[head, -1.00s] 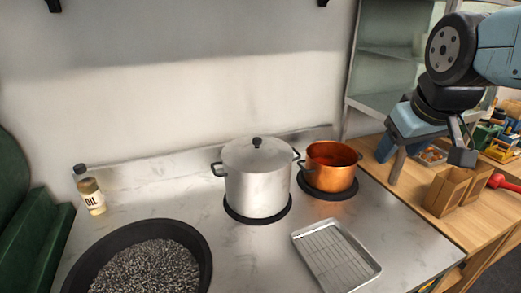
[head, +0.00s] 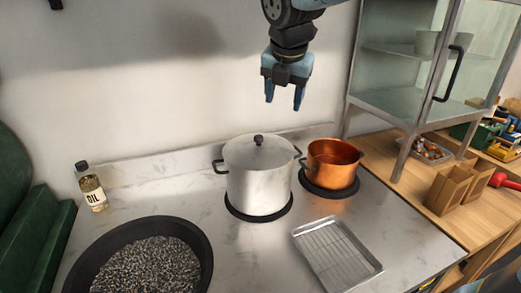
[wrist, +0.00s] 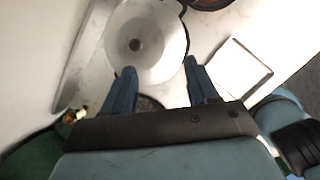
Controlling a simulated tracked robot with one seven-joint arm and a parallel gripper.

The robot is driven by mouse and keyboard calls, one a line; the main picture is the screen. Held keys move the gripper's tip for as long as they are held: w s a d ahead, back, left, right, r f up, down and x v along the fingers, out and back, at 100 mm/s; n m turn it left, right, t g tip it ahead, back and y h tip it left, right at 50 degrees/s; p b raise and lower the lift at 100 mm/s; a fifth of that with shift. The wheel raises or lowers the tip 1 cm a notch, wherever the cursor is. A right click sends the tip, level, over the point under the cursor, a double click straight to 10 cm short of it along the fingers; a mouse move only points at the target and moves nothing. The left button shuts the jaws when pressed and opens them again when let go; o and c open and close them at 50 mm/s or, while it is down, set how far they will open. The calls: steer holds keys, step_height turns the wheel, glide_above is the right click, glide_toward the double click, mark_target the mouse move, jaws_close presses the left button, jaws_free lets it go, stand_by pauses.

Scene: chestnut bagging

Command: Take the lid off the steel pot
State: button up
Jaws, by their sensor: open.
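The steel pot (head: 258,190) stands on a black round burner plate on the counter, with dark side handles. Its lid (head: 243,154) is on it, with a black knob (head: 258,140) in the middle. My gripper (head: 284,104) is open and empty, pointing down, well above the pot and a little to its right in the head view. In the wrist view, the lid (wrist: 160,50) and its knob (wrist: 135,45) lie beyond the fingertips, and my gripper (wrist: 159,72) shows a wide gap between its blue fingers.
A copper pot (head: 332,172) stands close to the right of the steel pot. A tray with a wire rack (head: 337,255) lies in front. A black pan of dark pellets (head: 75,275) is front left, and an oil bottle (head: 93,192) back left. A glass cabinet (head: 400,80) rises at the right.

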steer(key=w+a+n, duration=0.1)
steer(key=a+n, duration=0.4)
glide_above(259, 136)
steer(key=s, duration=0.3)
steer(key=shift+n, duration=0.4)
steer(key=f, duration=0.8)
steer(key=shift+w+f, duration=0.1)
steer(key=shift+w, duration=0.15)
steer(key=shift+x, duration=2.65)
steer(key=shift+d, duration=0.1)
jaws_close()
